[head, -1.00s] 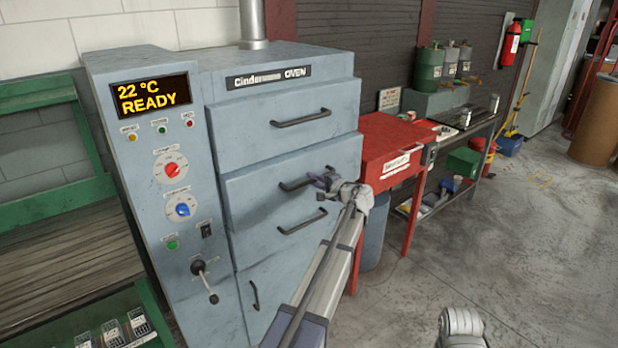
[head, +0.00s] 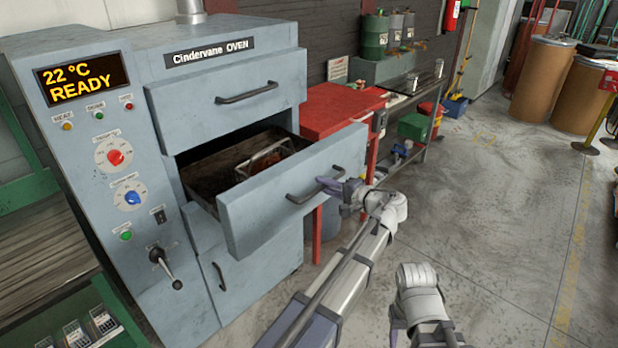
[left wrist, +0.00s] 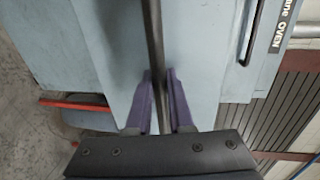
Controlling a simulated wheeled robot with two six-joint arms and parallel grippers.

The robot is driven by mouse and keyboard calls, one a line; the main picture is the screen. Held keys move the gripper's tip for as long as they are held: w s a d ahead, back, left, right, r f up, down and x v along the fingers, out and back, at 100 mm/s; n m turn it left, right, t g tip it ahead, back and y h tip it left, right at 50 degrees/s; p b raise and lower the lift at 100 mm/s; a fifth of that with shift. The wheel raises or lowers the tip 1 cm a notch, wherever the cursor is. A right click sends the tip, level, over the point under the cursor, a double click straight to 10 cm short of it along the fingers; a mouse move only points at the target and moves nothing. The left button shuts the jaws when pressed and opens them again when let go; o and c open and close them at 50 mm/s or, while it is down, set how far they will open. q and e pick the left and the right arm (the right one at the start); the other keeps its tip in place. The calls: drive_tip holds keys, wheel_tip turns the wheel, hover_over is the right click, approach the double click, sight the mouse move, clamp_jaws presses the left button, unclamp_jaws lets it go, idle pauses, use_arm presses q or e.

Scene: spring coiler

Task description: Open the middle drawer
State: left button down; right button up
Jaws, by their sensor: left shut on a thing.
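The middle drawer (head: 252,213) of the grey-blue oven is pulled well out. Its dark interior shows behind the front panel, with a wire-framed, reddish-brown item (head: 268,158) inside. My left gripper (head: 330,187) is shut on the right part of the drawer's dark bar handle (head: 303,196). In the left wrist view the handle (left wrist: 154,40) runs between the two purple fingers (left wrist: 155,98). Part of my right arm shows at the bottom of the head view, but its fingertips do not.
The top drawer (head: 215,92) above is closed. A lower cabinet door (head: 250,275) is below. A workbench (head: 415,90) stands beyond.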

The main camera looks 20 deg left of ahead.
use_arm(q)
drive_tip(key=shift+f+v, duration=0.2)
drive_tip(key=shift+v, duration=0.7)
drive_tip(key=shift+f+v, duration=0.2)
drive_tip(key=shift+v, duration=0.7)
drive_tip(key=shift+s, duration=0.1)
drive_tip(key=c, duration=0.8)
unclamp_jaws()
